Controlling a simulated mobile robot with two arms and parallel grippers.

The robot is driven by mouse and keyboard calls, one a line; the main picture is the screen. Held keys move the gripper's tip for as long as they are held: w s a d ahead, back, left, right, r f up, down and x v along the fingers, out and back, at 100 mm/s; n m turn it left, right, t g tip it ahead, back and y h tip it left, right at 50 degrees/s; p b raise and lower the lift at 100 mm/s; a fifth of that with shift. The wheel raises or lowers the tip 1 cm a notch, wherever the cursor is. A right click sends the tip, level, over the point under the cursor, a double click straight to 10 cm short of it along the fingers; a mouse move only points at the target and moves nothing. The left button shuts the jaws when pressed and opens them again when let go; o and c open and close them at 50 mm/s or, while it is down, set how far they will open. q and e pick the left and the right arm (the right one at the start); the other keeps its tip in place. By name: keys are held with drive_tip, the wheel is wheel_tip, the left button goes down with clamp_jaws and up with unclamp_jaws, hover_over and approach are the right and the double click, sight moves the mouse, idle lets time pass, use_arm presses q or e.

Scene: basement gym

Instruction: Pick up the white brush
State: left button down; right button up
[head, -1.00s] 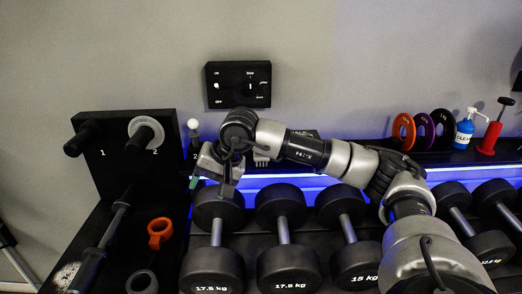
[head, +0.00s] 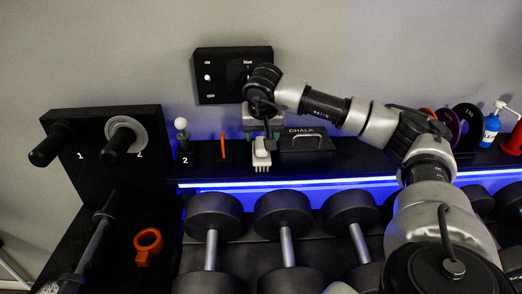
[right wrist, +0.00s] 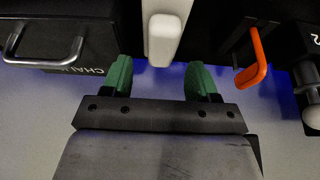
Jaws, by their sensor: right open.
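The white brush (head: 261,152) stands on the black shelf behind the dumbbells, its bristles toward the front, left of the chalk box (head: 306,142). My right gripper (head: 263,128) is over the shelf at the brush's back end and partly covers it. In the right wrist view the white brush (right wrist: 165,38) lies straight ahead, between the lines of the two green fingertips. The right gripper (right wrist: 160,78) is open and empty there, its fingers spread wider than the brush. I cannot tell if they touch it. My left gripper is not in view.
An orange hook-like piece (head: 223,146) stands left of the brush; it also shows in the right wrist view (right wrist: 255,58). A white-knobbed stand (head: 182,135) is further left. A switch panel (head: 220,75) hangs on the wall behind. Dumbbells (head: 282,215) fill the front.

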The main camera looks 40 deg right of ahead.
sight(261, 141)
drive_tip(key=shift+w+d+f, duration=0.15)
drive_tip(key=shift+w+f, duration=0.05)
drive_tip(key=shift+f, duration=0.25)
drive_tip(key=shift+w+d+f, duration=0.15)
drive_tip(key=shift+w+f, duration=0.05)
drive_tip(key=shift+f, duration=0.1)
drive_tip(key=p+x, duration=0.2)
drive_tip(key=x, duration=0.2)
drive_tip(key=shift+f, duration=0.15)
drive_tip(key=shift+w+f, duration=0.15)
drive_tip(key=shift+f, duration=0.05)
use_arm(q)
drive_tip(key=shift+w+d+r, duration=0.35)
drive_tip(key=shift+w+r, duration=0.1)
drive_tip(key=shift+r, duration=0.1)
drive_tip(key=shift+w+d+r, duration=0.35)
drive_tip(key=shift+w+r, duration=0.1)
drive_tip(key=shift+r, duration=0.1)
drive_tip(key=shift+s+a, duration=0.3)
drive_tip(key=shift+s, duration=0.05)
use_arm(e)
drive_tip(key=c, duration=0.6)
